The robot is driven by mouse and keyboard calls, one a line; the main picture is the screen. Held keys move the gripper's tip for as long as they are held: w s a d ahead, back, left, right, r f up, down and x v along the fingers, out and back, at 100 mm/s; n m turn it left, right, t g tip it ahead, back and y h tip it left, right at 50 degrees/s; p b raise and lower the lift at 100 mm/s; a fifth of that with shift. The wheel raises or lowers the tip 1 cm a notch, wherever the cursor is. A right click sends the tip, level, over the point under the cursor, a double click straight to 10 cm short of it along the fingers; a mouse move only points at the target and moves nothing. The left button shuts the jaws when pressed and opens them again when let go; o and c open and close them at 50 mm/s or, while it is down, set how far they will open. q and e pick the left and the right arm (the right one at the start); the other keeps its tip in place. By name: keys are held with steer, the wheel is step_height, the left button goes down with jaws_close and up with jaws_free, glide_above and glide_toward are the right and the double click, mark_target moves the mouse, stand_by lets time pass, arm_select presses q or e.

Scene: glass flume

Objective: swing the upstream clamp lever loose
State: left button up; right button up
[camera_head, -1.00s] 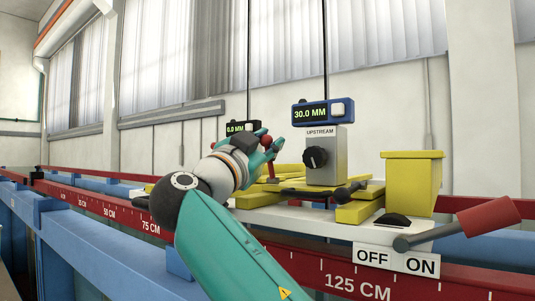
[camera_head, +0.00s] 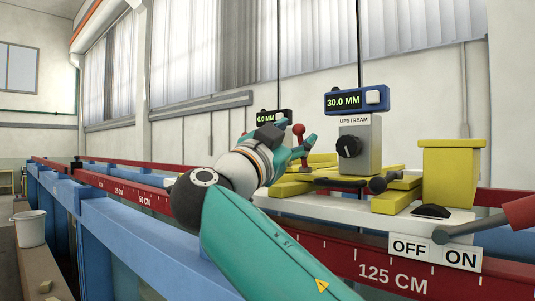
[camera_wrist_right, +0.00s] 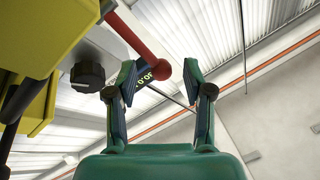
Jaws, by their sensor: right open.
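A red lever with a ball end (camera_head: 299,130) stands upright on the yellow clamp plates, left of the grey box marked UPSTREAM (camera_head: 360,143). In the right wrist view the red lever (camera_wrist_right: 135,36) comes in from the top left, its ball between the fingertips. My right gripper (camera_head: 297,134) is open around the ball, with a gap to each finger in the wrist view (camera_wrist_right: 160,78). I cannot tell whether the ball is level with the pads in depth. A black-knobbed bar (camera_head: 352,182) lies in front of the box. My left gripper is out of view.
A display reading 30.0 MM (camera_head: 356,99) hangs above the box; another (camera_head: 272,117) is behind my gripper. A yellow block (camera_head: 451,172) and an OFF/ON lever with a red grip (camera_head: 521,211) are at right. The red rail (camera_head: 390,275) runs in front. A white bucket (camera_head: 30,229) stands at left.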

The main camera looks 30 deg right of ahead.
steer(key=v, duration=0.9)
steer(key=shift+s+a+f, duration=0.15)
steer(key=shift+a+f, duration=0.05)
steer(key=shift+a, duration=0.05)
